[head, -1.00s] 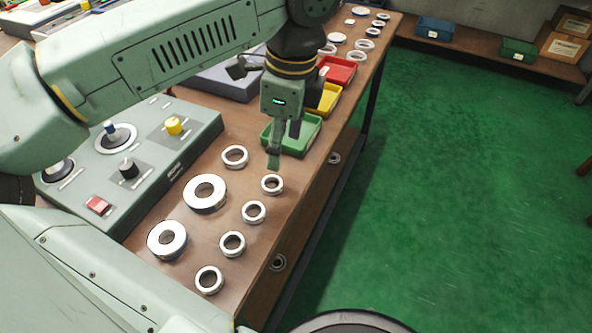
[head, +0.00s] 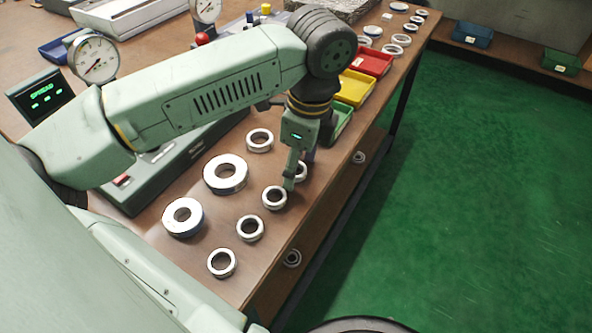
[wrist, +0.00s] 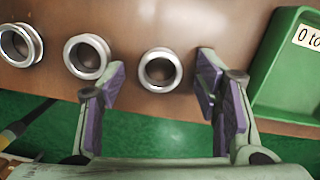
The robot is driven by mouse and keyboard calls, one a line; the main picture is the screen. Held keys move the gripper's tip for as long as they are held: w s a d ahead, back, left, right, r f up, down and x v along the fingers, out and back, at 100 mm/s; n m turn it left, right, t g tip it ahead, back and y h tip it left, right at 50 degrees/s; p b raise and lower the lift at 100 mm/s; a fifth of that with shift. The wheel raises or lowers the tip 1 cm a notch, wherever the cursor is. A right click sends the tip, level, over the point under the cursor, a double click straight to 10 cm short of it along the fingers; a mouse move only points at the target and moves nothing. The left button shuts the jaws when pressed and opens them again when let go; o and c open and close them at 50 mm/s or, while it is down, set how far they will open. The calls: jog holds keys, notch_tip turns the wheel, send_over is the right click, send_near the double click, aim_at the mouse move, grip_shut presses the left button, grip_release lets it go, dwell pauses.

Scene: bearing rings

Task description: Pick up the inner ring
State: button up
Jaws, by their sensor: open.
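Several small silver rings stand in a row along the table's front edge; which one the task means by the inner ring is not marked. The ring nearest the green bin (head: 301,171) is partly hidden by my gripper in the head view. In the wrist view this ring (wrist: 160,70) lies between my open fingers, with a gap on each side. My gripper (head: 299,172) points down; its height above the table is hard to tell. A second small ring (head: 274,197) sits just beside the near finger; it also shows in the wrist view (wrist: 87,56), close to the left finger.
A green bin (wrist: 283,62) stands right of my right finger in the wrist view. Two larger rings (head: 226,174) and another ring (head: 260,140) lie farther in. Yellow (head: 356,88) and red (head: 371,61) bins stand beyond. The green floor lies past the table edge.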

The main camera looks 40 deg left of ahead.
jog(key=c, duration=1.2)
jog(key=shift+r, duration=0.1)
jog(key=shift+c, duration=0.2)
